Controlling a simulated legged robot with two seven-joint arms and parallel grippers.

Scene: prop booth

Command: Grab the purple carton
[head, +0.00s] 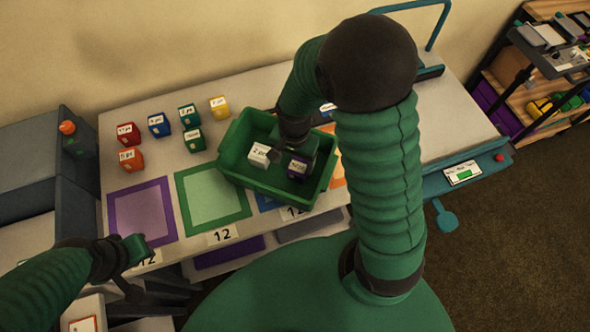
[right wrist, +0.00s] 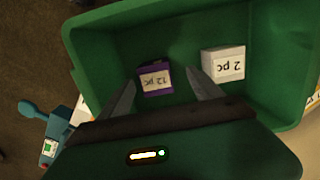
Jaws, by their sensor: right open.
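The purple carton (head: 297,170) with a white label lies inside the green crate (head: 262,190). In the right wrist view the purple carton (right wrist: 155,82) shows its "12 pc" label, upside down. My right gripper (right wrist: 160,76) is open, with a finger on either side of the carton in that view; I cannot tell whether they touch it. In the head view my right gripper (head: 296,158) reaches down into the crate and partly hides the carton. My left gripper (head: 132,265) is at the lower left, away from the crate; its jaw state is unclear.
A white carton (head: 259,154) labelled "2 pc" lies in the crate, left of the purple one. Several coloured cartons, including a red one (head: 128,134), stand on the table at the left. Coloured square mats (head: 142,212) line the front. A shelf (head: 540,85) stands far right.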

